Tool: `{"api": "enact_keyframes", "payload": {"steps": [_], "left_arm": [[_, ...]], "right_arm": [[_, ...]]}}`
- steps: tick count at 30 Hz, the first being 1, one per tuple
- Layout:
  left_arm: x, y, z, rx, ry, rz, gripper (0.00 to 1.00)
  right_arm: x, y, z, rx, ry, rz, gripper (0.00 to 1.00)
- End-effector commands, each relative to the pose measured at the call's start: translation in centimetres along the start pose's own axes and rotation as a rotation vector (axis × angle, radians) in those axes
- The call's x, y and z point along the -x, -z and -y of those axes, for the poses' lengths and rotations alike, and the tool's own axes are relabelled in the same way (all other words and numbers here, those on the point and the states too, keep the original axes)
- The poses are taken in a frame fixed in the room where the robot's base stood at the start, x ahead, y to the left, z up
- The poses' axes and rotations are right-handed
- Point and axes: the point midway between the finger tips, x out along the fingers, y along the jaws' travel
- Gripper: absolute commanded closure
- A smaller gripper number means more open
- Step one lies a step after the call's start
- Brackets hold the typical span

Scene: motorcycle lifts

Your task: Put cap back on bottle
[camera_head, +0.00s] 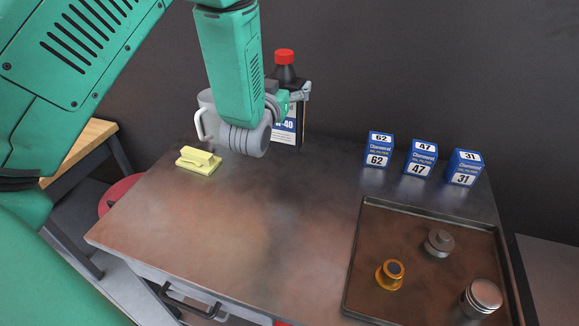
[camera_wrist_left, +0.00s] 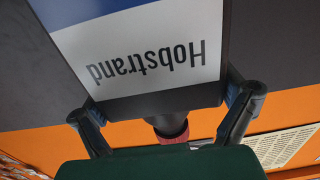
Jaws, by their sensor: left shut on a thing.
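The dark bottle (camera_head: 287,132) with a blue and white label stands upright near the back of the bench, largely behind my left arm. The red cap (camera_head: 285,56) is at the top of its neck; I cannot tell how firmly it sits. My left gripper (camera_head: 297,92) is shut on the bottle's upper part, below the neck. In the left wrist view the bottle (camera_wrist_left: 145,50) appears upside down with its "Hobstrand" label between the two fingers, and the red cap (camera_wrist_left: 174,144) is partly hidden. I cannot tell whether the bottle's base touches the bench. My right gripper is out of view.
A grey mug (camera_head: 206,118) and a yellow block-like item (camera_head: 198,160) are near my left arm. Several blue boxes (camera_head: 421,158) stand at the back right. A dark tray (camera_head: 352,262) with metal parts is at front right. The bench's middle is clear.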

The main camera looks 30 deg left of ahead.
Motion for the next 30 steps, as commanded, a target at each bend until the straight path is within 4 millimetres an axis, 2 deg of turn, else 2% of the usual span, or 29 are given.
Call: {"api": "enact_keyframes", "payload": {"steps": [10,21,30], "left_arm": [[-0.2,-0.2,0.6,0.004,0.003,-0.004,0.91],[-0.2,-5.4,0.5,0.003,0.003,-0.003,0.91],[-0.1,-5.6,0.3,0.002,0.002,-0.008,0.91]], "right_arm": [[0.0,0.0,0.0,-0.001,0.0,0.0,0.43],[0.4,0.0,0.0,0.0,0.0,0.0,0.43],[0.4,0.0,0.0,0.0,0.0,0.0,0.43]]}}
